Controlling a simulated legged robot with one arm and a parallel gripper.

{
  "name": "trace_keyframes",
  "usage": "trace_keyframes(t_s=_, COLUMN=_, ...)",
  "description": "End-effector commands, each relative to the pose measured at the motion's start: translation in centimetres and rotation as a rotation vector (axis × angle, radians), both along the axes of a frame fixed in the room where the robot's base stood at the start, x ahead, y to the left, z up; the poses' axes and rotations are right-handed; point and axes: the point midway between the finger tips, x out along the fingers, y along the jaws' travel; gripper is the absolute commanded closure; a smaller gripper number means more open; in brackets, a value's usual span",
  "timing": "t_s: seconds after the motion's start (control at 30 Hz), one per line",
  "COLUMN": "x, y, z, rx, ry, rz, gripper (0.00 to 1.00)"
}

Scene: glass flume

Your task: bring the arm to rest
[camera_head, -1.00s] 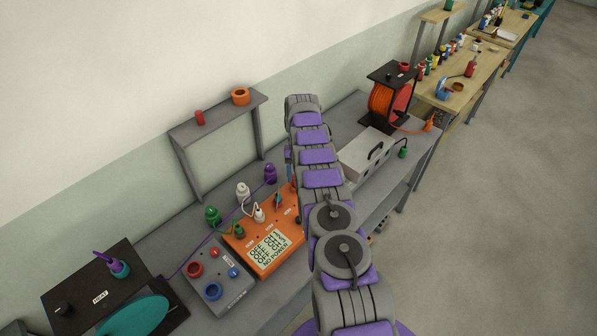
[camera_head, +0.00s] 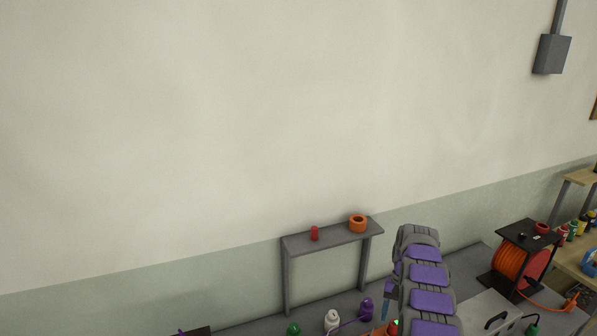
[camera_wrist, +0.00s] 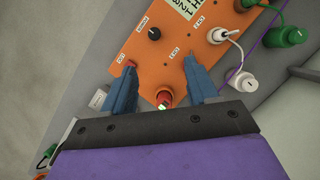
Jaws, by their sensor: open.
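My gripper (camera_wrist: 160,60) is open in the wrist view. Its two blue-grey fingers stand apart with nothing held between them. They point over an orange box (camera_wrist: 180,40) with a black knob (camera_wrist: 154,33) and white labels. A red part with a green lit tip (camera_wrist: 165,99) shows between the fingers, near their base. Whether the fingertips touch the panel is unclear. In the head view my purple and grey arm reaches up from the bottom edge, and a blue finger (camera_head: 386,306) shows at its left. The orange box is mostly hidden or out of frame there.
White plugs (camera_wrist: 242,81) and a green plug (camera_wrist: 286,35) with cables lie right of the fingers. A grey shelf (camera_head: 325,238) bears a red cylinder (camera_head: 315,233) and an orange ring (camera_head: 358,224). An orange cable reel (camera_head: 515,262) stands right of my arm.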

Motion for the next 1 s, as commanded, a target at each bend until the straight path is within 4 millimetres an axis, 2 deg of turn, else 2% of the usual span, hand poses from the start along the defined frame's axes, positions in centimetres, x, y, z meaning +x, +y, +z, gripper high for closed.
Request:
trace_keyframes(t_s=0.27, x=-1.6, y=3.0, z=5.0, rx=-0.004, ry=-0.031, rz=0.05, gripper=0.42)
trace_keyframes(t_s=0.53, x=-5.1, y=6.1, z=9.2, rx=-0.008, ry=-0.057, rz=0.098, gripper=0.42)
trace_keyframes(t_s=0.77, x=-9.3, y=8.6, z=11.9, rx=-0.011, ry=-0.077, rz=0.14, gripper=0.42)
trace_keyframes(t_s=1.0, x=-14.7, y=11.0, z=13.7, rx=-0.017, ry=-0.1, rz=0.184, gripper=0.42)
